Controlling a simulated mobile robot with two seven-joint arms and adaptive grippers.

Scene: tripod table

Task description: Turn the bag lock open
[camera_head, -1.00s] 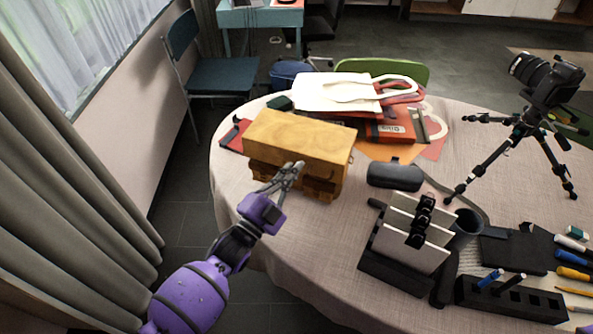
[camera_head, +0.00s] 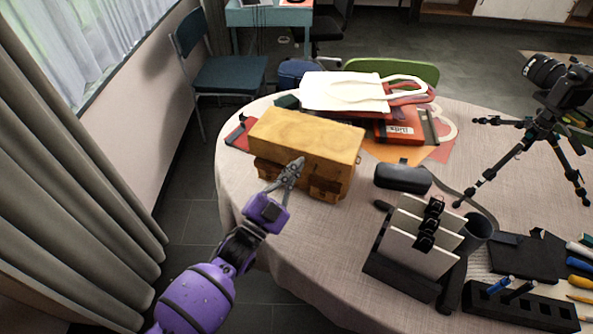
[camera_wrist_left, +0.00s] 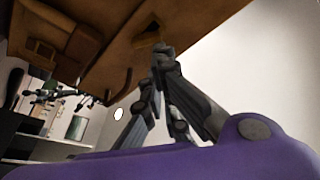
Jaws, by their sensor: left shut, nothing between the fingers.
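The bag (camera_head: 312,142) is a tan and brown leather box shape on the near left part of the table. In the left wrist view the bag (camera_wrist_left: 120,35) fills the upper part, tilted in the picture. A small dark lock-like fitting (camera_wrist_left: 152,31) shows on it, just above the fingertips. My left gripper (camera_head: 297,164) is at the bag's near face, its fingers together with nothing between them. In the left wrist view the fingertips (camera_wrist_left: 163,52) are close to the fitting; I cannot tell whether they touch it. My right gripper is not in view.
A black holder with white cards (camera_head: 410,245) and a dark case (camera_head: 402,178) stand right of the bag. A camera tripod (camera_head: 530,130) is at the far right. White and red bags (camera_head: 345,92) lie behind. Bare cloth (camera_head: 325,235) lies in front of the bag.

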